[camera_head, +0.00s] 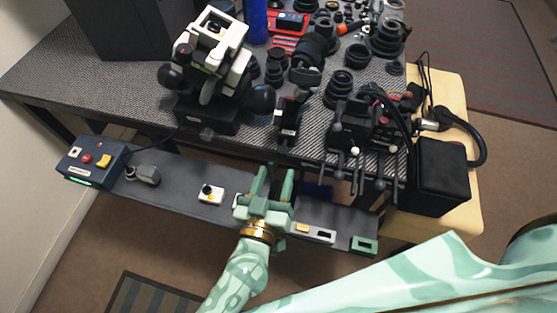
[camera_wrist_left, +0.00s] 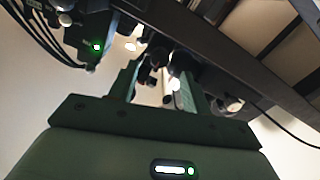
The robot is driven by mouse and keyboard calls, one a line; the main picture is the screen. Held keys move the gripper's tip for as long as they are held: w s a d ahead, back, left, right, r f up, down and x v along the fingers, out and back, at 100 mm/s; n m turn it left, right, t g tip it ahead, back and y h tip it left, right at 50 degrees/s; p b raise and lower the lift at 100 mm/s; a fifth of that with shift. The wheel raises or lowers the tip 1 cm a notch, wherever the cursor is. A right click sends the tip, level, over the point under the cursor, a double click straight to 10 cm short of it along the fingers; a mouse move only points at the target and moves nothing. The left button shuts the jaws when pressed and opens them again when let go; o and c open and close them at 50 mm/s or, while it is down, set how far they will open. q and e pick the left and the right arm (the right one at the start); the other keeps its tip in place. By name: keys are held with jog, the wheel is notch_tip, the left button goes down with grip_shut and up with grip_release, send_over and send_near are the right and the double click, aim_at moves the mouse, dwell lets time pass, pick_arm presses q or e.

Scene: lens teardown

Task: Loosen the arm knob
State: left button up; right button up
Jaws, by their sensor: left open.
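I cannot tell for sure which part is the arm knob. A black-and-white microscope (camera_head: 215,60) stands at the back left of the table, with a round black knob (camera_head: 262,98) on its right side and another on its left. A dark device with several levers (camera_head: 358,135) stands at the front right of the table. My left gripper (camera_head: 274,172) is open and empty, over the narrow shelf below the table's front edge. In the left wrist view its fingers (camera_wrist_left: 162,88) stand apart, with dark parts and a pale rod (camera_wrist_left: 167,88) seen beyond them. My right gripper is not in view.
The grey table (camera_head: 140,75) holds many lens parts, such as a black ring (camera_head: 341,84). The dark shelf (camera_head: 175,180) carries a control box (camera_head: 92,162) and small switches. A black box (camera_head: 440,175) stands at the right on a wooden stool (camera_head: 462,110) with cables.

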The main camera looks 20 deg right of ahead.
aim_at(281, 156)
pick_arm(q)
jog(key=b+x, duration=0.1)
jog(key=x, duration=0.3)
jog(key=shift+f, duration=0.1)
jog(key=shift+w+d, duration=0.2)
jog(key=shift+w, duration=0.1)
jog(key=c, duration=1)
